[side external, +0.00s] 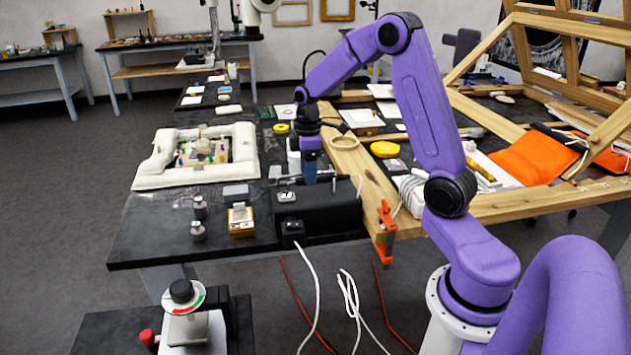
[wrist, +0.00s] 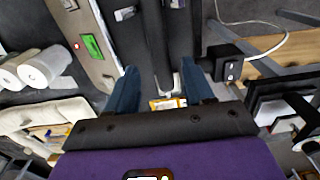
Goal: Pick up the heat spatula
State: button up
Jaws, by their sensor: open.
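A thin dark rod-like tool, which looks like the heat spatula (side external: 333,178), lies across the top of a black box (side external: 330,212), with a white cord near its right end. My gripper (side external: 309,182) points down over the box at this tool, its blue fingers hiding the middle of it. In the wrist view my gripper (wrist: 161,92) is open, with the two blue fingers apart. A dark narrow shape, likely the spatula (wrist: 157,45), runs between them from the top of the picture. I cannot tell whether the fingers touch it.
A small yellow-and-white box (side external: 241,220) and metal weights (side external: 199,208) stand left of the black box. A padded white frame (side external: 150,172) lies farther left. A wooden beam (side external: 360,180) with an orange clamp (side external: 386,228) is close on the right.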

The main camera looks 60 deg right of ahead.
jog(key=shift+a+f, duration=0.15)
jog(key=shift+f, duration=0.95)
jog(key=shift+a+f, duration=0.1)
jog(key=shift+f, duration=1)
grip_shut()
jog(key=shift+r, duration=0.15)
